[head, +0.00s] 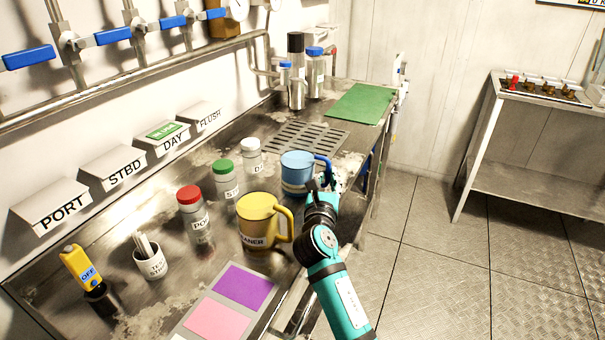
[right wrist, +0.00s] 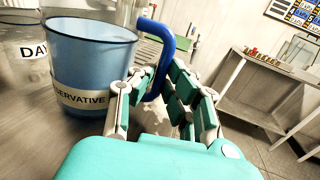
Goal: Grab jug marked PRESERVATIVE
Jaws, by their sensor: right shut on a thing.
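The blue jug (head: 297,164) stands upright on the steel bench, behind and right of the yellow jug. In the right wrist view its label on the blue jug (right wrist: 88,68) reads "...SERVATIVE", with the start cut off by the curve. Its dark blue handle (right wrist: 161,50) points toward my right gripper. My right gripper (head: 322,186) is at the handle, shut on it, with the fingers on both sides in the right wrist view (right wrist: 165,85). The jug's base looks to be on or very near the bench top. My left gripper is out of view.
A yellow jug (head: 257,215) marked "...ANER" stands close left of my right arm. Bottles with red (head: 193,222), green (head: 226,180) and white (head: 251,157) caps stand left of the blue jug. A drain grate (head: 310,137) and green mat (head: 360,104) lie behind it.

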